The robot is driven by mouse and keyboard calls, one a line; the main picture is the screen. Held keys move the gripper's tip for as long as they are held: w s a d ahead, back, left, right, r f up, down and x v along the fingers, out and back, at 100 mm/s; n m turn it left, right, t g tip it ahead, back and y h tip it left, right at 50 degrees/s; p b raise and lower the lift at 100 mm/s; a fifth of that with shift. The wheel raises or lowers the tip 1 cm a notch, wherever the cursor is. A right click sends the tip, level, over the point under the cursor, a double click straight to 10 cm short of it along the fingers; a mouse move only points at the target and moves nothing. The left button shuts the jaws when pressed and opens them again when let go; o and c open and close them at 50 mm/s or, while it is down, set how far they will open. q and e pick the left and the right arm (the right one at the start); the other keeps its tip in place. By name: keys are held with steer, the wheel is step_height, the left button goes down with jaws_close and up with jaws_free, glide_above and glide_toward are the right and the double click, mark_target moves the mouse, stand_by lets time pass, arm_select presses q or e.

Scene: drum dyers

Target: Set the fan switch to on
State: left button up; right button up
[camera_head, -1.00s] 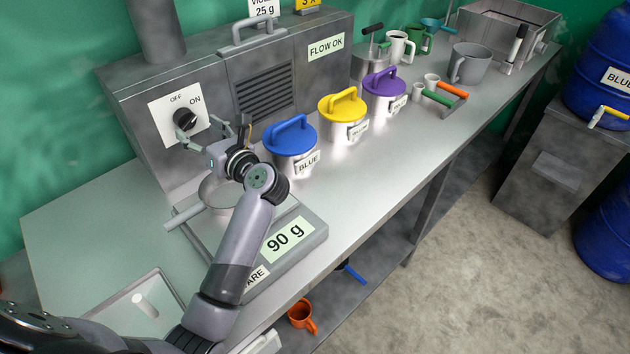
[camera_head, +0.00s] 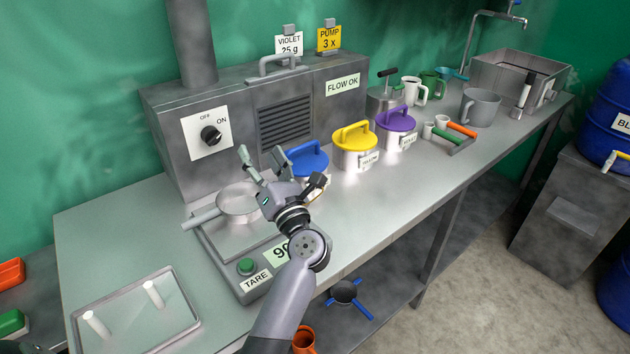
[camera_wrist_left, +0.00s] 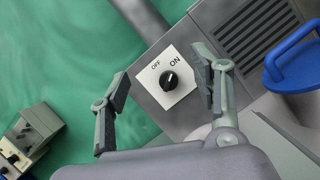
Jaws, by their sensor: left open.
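The fan switch is a black rotary knob (camera_head: 211,136) on a white plate (camera_head: 207,150) marked OFF and ON, on the front of the grey metal housing. It also shows in the left wrist view (camera_wrist_left: 170,81), between the spread fingers and farther away. Its pale mark seems to lean toward ON, but it is too small to be sure. My left gripper (camera_head: 281,172) is open and empty, to the right of the knob and in front of the housing, clear of it. It also shows in the left wrist view (camera_wrist_left: 162,84). My right gripper is not in view.
Blue (camera_head: 307,160), yellow (camera_head: 355,150) and violet (camera_head: 396,121) lidded pots stand right of the gripper. A pan (camera_head: 238,203) sits on the scale (camera_head: 231,280) below it. A tray (camera_head: 135,318) lies at the front left. A FLOW OK sign (camera_head: 343,85) is on the housing.

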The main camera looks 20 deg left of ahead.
arm_select(q)
steer(key=d+m+t+h, duration=0.9)
steer(key=d+m+h, duration=0.3)
steer(key=m, duration=0.6)
steer(key=shift+s+d+f+m+t, duration=0.2)
steer(key=shift+s+f+m+t, duration=0.1)
steer(key=shift+t, duration=0.1)
